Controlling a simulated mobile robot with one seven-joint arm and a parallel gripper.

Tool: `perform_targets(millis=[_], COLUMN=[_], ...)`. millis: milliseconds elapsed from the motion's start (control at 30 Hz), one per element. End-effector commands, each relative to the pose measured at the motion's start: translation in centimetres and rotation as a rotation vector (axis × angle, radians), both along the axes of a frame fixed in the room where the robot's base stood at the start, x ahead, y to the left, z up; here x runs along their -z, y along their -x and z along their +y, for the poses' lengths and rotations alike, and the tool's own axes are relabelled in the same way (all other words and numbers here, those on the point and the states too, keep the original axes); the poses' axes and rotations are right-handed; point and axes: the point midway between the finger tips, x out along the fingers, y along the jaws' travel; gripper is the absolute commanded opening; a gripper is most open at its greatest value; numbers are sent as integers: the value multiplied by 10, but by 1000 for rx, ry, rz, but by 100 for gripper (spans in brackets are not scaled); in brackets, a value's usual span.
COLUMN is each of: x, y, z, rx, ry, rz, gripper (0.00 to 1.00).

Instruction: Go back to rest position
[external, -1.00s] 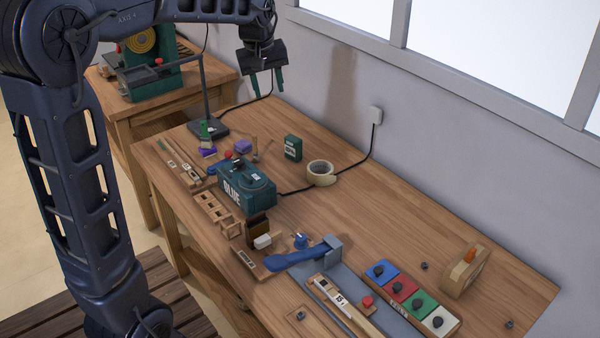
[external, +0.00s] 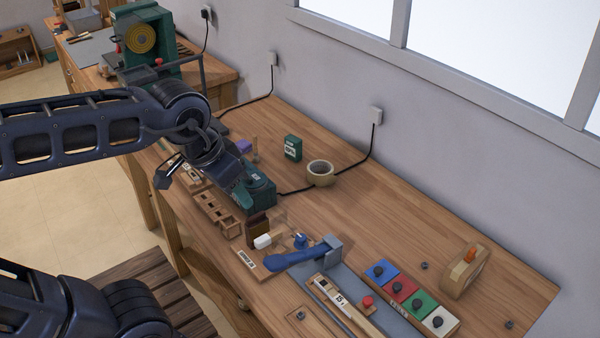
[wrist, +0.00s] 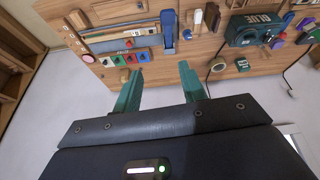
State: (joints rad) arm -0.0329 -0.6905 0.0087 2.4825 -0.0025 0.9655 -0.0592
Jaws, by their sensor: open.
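My gripper (wrist: 160,78) is open in the wrist view, its two green fingers well apart with nothing between them. In the external view my arm reaches in from the left, folded low. My wrist hangs near the workbench's left edge, in front of the glue machine (external: 262,188) and partly hiding it. The finger tips are hard to make out there. The wrist view shows the workbench (wrist: 235,50) tilted and beyond the fingers, with the glue machine (wrist: 252,33) at its upper right.
The workbench (external: 420,220) carries a tape roll (external: 320,173), a dark green box (external: 293,148), a blue-handled tool (external: 295,258) and a block of coloured buttons (external: 410,298). A second bench with a green machine (external: 145,40) stands behind.

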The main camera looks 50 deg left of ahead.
Motion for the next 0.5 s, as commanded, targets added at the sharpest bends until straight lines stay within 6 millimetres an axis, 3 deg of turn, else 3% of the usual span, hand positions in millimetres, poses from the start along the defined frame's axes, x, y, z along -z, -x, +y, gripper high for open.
perform_targets(millis=[200, 500], x=[14, 15], y=[23, 24], z=[-10, -11], rx=[88, 96], ry=[-28, -30], rz=[-15, -16], gripper=[42, 42])
